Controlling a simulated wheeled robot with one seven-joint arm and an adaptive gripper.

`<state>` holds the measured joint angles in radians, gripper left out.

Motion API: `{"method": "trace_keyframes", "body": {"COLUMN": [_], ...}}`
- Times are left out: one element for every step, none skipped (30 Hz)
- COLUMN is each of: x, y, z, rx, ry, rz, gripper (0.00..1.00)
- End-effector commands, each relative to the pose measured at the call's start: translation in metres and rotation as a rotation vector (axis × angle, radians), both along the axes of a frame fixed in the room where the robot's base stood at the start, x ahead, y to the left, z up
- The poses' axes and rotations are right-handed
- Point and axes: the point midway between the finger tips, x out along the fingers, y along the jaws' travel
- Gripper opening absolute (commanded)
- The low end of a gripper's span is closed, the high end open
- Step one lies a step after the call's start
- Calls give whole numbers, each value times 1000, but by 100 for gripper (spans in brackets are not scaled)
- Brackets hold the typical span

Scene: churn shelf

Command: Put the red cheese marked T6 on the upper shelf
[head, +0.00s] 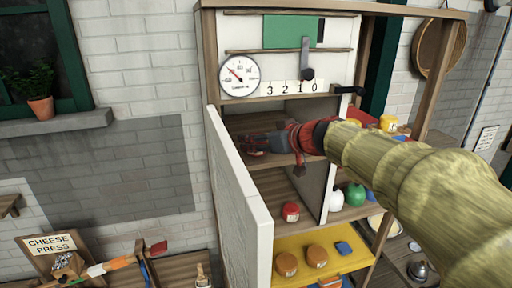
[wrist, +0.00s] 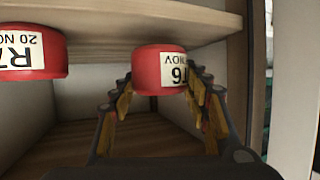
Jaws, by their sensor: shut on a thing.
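The red cheese marked T6 (wrist: 158,72) is between the two fingers of my gripper (wrist: 160,100) in the wrist view, which are shut on it. Its label shows upside down there. It is close to a wooden board (wrist: 130,18) at the top of that picture; I cannot tell if they touch. In the head view my gripper (head: 258,144) reaches left into the upper compartment, just above the upper shelf board (head: 270,161). The held cheese is hard to make out there.
Another red cheese, marked R7 (wrist: 32,52), is left of T6, against the same board. In the head view, a red cheese (head: 290,212) stands on the shelf below. An open white door (head: 240,205) flanks the cabinet's left side. A dial (head: 239,76) is above.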

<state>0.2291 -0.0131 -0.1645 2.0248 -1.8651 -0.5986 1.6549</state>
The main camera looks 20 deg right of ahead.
Motion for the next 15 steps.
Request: {"method": "trace_keyframes", "body": {"x": [0,0,2,3,4,4,4,4,4,4,4,4,4,4,4], "y": [0,0,0,0,0,0,0,0,0,0,0,0,0,0,0], "z": [-10,-13,-16,-17,-18,-18,-18,-18,-18,-17,-17,-18,-18,-18,-19], "rx": [1,0,0,0,0,-1,-1,-1,-1,-1,-1,-1,-1,-1,-1], "ry": [3,1,0,0,0,-1,-1,-1,-1,-1,-1,-1,-1,-1,-1], "rz": [-1,-1,-1,-1,-1,-1,-1,-1,-1,-1,-1,-1,-1,-1,-1], "gripper": [17,17,17,17,17,17,17,17,17,17,17,17,17,17,17]}}
